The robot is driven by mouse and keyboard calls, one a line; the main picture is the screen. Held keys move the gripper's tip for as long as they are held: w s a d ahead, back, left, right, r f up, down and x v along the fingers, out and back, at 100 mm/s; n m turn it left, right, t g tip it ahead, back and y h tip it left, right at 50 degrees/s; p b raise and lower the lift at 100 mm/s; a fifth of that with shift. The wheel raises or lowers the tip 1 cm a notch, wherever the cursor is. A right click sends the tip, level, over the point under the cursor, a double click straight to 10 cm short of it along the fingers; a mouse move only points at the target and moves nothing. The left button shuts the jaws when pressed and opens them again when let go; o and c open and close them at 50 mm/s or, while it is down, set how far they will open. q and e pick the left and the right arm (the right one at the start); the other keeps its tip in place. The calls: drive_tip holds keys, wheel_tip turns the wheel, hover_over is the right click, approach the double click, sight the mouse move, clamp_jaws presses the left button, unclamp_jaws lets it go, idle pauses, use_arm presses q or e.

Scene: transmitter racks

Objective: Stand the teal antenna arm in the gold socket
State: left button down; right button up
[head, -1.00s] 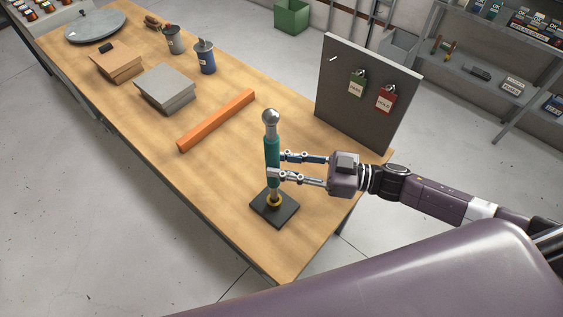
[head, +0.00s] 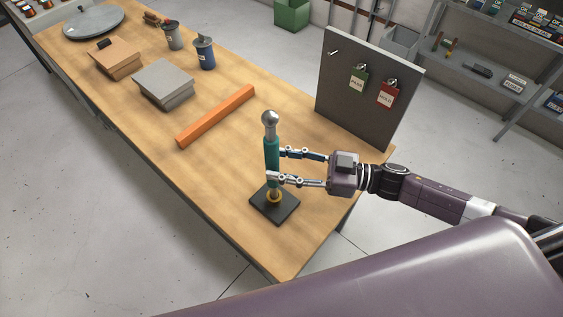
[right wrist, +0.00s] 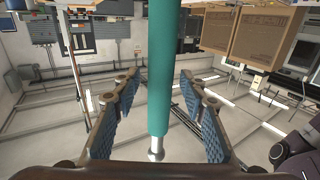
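The teal antenna arm (head: 271,152), with a silver ball on top, stands upright with its lower metal end in the gold socket (head: 274,196). The socket sits on a dark square base (head: 285,211) near the table's front corner. My right gripper (head: 277,166) is open, its fingers on either side of the teal grip. In the right wrist view, the teal shaft (right wrist: 163,85) runs between the spread finger pads, with gaps visible on both sides. The socket is not visible there. My left gripper is not in view.
An orange bar (head: 215,117) lies on the wooden table (head: 190,190) behind the base. Grey plates (head: 163,85), brown blocks (head: 115,60) and cups stand further back. A dark upright panel (head: 345,100) with green and red tags stands at the right edge, near my right arm.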

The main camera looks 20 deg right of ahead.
drive_tip(key=shift+s+d+f, duration=0.1)
drive_tip(key=shift+d+f, duration=0.05)
drive_tip(key=v, duration=1.1)
drive_tip(key=shift+s+d, duration=0.15)
drive_tip(key=shift+d, duration=0.2)
